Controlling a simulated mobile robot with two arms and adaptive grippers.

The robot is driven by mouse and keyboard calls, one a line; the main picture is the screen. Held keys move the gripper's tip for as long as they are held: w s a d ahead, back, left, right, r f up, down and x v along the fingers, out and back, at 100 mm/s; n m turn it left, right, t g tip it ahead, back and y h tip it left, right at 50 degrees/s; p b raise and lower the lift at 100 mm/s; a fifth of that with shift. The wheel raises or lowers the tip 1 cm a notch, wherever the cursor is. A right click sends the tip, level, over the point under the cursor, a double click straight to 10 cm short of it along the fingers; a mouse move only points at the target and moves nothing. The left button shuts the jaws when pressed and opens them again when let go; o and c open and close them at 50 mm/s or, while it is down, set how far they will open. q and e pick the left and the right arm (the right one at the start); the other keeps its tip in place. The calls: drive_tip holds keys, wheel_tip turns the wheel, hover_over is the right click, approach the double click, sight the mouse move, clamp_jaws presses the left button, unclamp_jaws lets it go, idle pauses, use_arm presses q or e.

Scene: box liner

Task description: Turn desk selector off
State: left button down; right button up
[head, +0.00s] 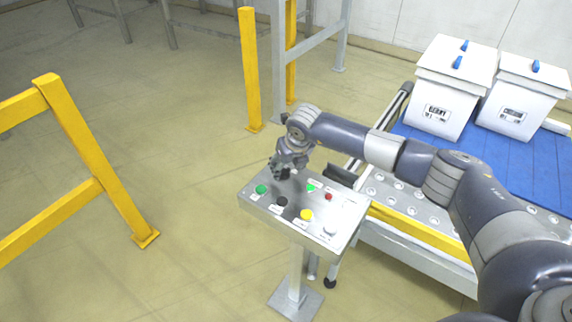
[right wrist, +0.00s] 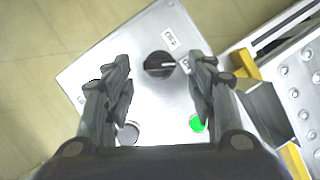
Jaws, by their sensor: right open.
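The desk panel (head: 262,205) is a grey metal box on a post, carrying several coloured controls. In the right wrist view a round black selector (right wrist: 158,65) sits on the panel top (right wrist: 95,75), its pale pointer line directed right. My right gripper (head: 285,172) is over the far left part of the panel. In the right wrist view its fingers (right wrist: 163,88) are spread, with the selector showing between them and nothing held. Whether the fingertips touch the panel I cannot tell. A black control (head: 282,201) shows in the head view; I cannot tell if it is that selector. My left gripper is not seen.
A green button (head: 262,189), a yellow button (head: 306,214), a red button (head: 328,196) and a white button (head: 330,230) share the panel. A conveyor (head: 400,200) with two white lidded boxes (head: 443,105) stands right. Yellow rails (head: 95,155) stand left; floor between is clear.

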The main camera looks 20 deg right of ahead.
drive_tip(key=shift+w+f, duration=0.2)
drive_tip(key=shift+f, duration=0.4)
drive_tip(key=c, duration=1)
drive_tip(key=shift+f+n+b, duration=0.15)
drive_tip(key=shift+n+b, duration=0.25)
drive_tip(key=shift+b, duration=0.25)
drive_tip(key=shift+c, duration=0.2)
drive_tip(key=n+y+b, duration=0.1)
drive_tip(key=n+b, duration=0.1)
drive_tip(key=b, duration=0.1)
drive_tip(key=n+g+y+b, duration=0.1)
drive_tip(key=n+b, duration=0.2)
drive_tip(key=d+n+y+b, duration=0.1)
drive_tip(key=n+b, duration=0.2)
drive_tip(key=b, duration=0.1)
drive_tip(key=shift+w+g, duration=0.3)
use_arm(q)
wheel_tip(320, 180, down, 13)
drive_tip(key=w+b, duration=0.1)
drive_tip(key=b, duration=0.1)
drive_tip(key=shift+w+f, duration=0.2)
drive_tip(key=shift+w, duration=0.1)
use_arm(e)
drive_tip(key=shift+w+n+g+y, duration=0.15)
drive_tip(key=shift+n+g+y, duration=0.25)
drive_tip(key=shift+n, duration=1.1)
drive_tip(key=o, duration=1)
